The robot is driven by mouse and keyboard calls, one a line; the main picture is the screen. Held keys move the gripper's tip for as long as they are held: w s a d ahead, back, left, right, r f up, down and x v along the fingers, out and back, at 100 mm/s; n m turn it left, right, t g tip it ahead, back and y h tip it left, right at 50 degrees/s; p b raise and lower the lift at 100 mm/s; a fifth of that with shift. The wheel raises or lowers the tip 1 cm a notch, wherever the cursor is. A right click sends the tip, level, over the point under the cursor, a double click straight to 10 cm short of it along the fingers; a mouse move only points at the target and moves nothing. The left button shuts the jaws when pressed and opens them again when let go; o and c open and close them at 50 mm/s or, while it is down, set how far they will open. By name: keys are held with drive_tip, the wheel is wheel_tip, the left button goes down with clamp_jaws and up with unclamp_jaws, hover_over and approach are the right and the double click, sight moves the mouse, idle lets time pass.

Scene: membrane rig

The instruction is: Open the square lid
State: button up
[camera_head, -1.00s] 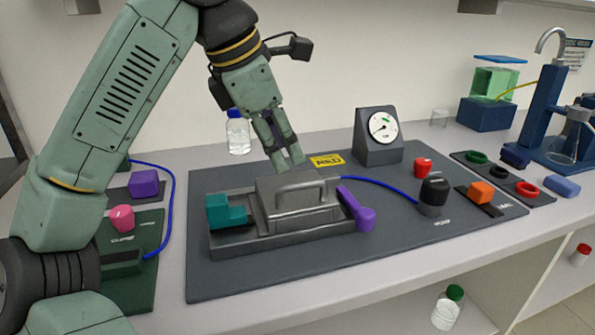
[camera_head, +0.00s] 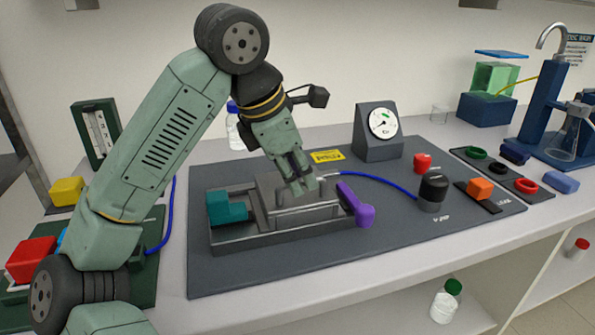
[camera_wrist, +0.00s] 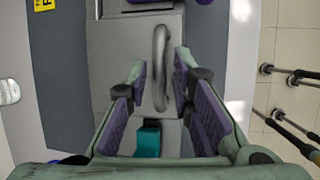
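The square lid (camera_head: 270,190) is a grey metal block with a raised bar handle, seated on a grey rectangular base (camera_head: 270,238). My gripper (camera_head: 305,189) is at the handle from above and hides part of it in the head view. In the wrist view the handle (camera_wrist: 161,60) lies between the two purple-padded fingers of my gripper (camera_wrist: 160,75). The fingers are open, with gaps visible beside the handle. A teal latch block (camera_head: 227,205) is left of the lid, and a purple lever (camera_head: 357,206) is on its right.
A gauge (camera_head: 379,134) stands behind the rig. A black knob (camera_head: 433,190) and an orange block (camera_head: 480,189) are to the right. A blue tube (camera_head: 380,184) runs from the rig to the knob. The dark mat's front (camera_head: 330,270) is clear.

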clamp_jaws()
idle(0.4)
drive_tip(key=shift+w+r, duration=0.1)
drive_tip(key=shift+r, duration=0.1)
